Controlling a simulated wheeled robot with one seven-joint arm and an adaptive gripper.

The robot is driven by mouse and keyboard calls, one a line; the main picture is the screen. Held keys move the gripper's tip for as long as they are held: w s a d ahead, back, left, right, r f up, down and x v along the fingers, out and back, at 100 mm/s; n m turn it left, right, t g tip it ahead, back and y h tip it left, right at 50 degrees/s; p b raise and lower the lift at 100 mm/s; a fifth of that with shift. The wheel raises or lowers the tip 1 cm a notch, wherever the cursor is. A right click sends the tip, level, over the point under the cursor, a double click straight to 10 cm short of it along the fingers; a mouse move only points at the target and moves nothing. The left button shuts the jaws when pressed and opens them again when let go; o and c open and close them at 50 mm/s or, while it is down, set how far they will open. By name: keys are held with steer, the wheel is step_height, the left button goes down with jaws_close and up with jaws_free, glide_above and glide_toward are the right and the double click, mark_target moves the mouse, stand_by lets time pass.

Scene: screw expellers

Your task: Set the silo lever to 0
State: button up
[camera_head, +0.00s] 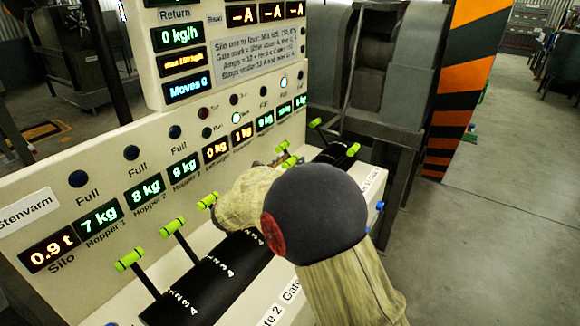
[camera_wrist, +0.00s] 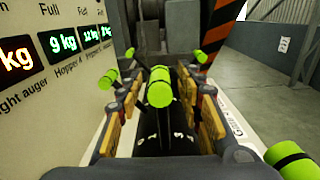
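Several black levers with lime-green handles stand on the console. In the head view, one lever (camera_head: 130,259) is at the near left, below the "Silo 0.9 t" display (camera_head: 50,249). Others (camera_head: 173,226) follow to its right and farther back. I cannot tell which one is the silo lever; no lever name is readable. My gripper is mostly hidden behind my arm in the head view. In the wrist view, my gripper (camera_wrist: 163,82) is open, its yellow-padded fingers spread to either side of a green handle (camera_wrist: 159,94). Gaps show between handle and pads.
More handles are close around the fingers in the wrist view: one at the left (camera_wrist: 108,77), one at the right (camera_wrist: 195,56) and one at the lower right (camera_wrist: 292,160). The upright display panel (camera_head: 110,165) borders the levers. Open floor (camera_head: 480,240) is at the right.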

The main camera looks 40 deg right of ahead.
steer(key=shift+c, duration=1.2)
jaws_close()
